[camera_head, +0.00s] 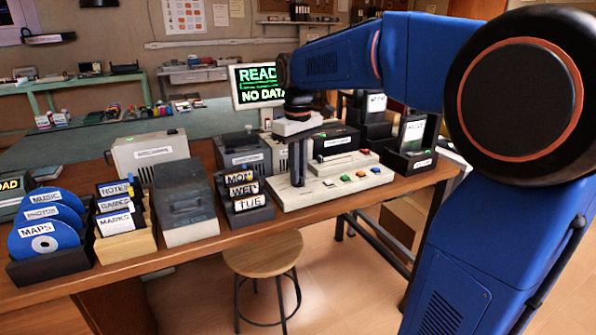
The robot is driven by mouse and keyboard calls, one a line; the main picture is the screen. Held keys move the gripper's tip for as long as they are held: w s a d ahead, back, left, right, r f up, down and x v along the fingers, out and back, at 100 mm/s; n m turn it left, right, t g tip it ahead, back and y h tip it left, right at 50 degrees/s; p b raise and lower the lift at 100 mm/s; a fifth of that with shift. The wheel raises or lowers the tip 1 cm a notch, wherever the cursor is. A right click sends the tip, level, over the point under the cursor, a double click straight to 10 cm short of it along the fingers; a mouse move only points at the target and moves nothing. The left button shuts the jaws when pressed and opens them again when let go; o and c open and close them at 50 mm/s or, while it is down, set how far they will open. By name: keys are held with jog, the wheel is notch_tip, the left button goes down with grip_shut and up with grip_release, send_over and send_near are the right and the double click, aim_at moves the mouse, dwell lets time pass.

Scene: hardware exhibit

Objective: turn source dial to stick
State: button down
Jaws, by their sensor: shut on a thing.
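My gripper (298,183) points straight down at the left part of a cream control console (335,191) on the wooden table. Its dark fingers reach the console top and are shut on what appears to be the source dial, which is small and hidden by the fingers. I cannot read the dial's setting. Behind the gripper, a monitor (246,104) shows green text, "READ" partly covered by my arm, and "NO DATA".
Left of the console stand a rack of day cards (246,204), a grey sloped unit (186,205), a wooden card box (125,245) and a rack of blue discs (49,268). Black holders (410,160) stand at the right. A stool (262,262) stands in front of the table.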

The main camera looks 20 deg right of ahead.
jog(key=m, duration=0.7)
jog(key=shift+m, duration=0.3)
jog(key=m, duration=0.4)
jog(key=shift+m, duration=1.9)
jog(key=c, duration=1.8)
grip_release()
